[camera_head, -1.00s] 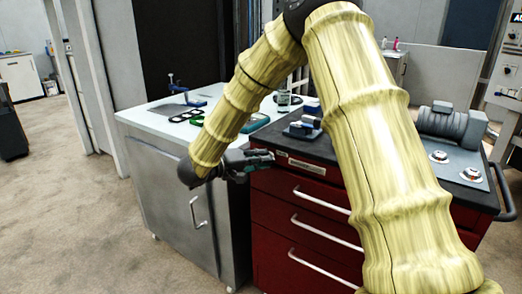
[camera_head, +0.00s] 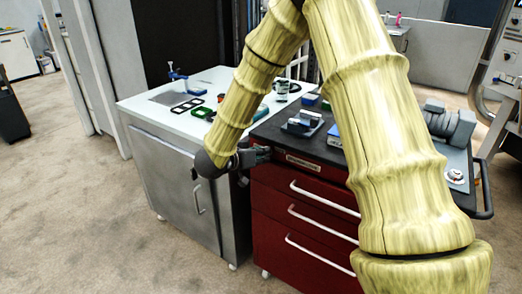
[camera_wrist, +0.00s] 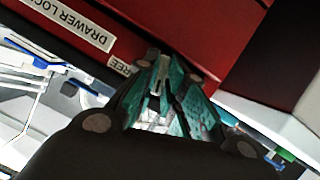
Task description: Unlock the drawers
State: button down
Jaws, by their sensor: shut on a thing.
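The red drawer cabinet (camera_head: 275,225) has several drawers with pale bar handles (camera_head: 325,198). A white label (camera_head: 303,162) is on its upper front. In the wrist view a label reading "DRAWER LOC…" (camera_wrist: 75,22) and a smaller one ending in "REE" (camera_wrist: 120,66) are on the red face (camera_wrist: 190,30). My gripper (camera_head: 262,154) is at the cabinet's upper left front corner. In the wrist view its teal fingers (camera_wrist: 172,82) are close together against the red face, shut on the drawer lock. The lock itself is mostly hidden between and behind the fingers.
A grey cabinet (camera_head: 165,175) with a white top stands just left, with green and black frames (camera_head: 195,105) on it. The red cabinet's dark top holds a blue and grey device (camera_head: 303,123) and a cylindrical machine (camera_head: 448,125). Carpet floor (camera_head: 80,200) is open at left.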

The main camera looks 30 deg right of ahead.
jog(key=shift+d+r+m+t, duration=0.15)
jog(key=shift+m+t, duration=0.45)
jog(key=shift+m, duration=0.5)
jog(key=c, duration=1.8)
grip_release()
jog(key=shift+s, duration=0.15)
jog(key=shift+o, duration=0.2)
jog(key=v, duration=1.2)
jog(key=shift+r, duration=0.15)
jog(key=shift+s+d+p, duration=0.1)
jog(key=shift+p, duration=0.2)
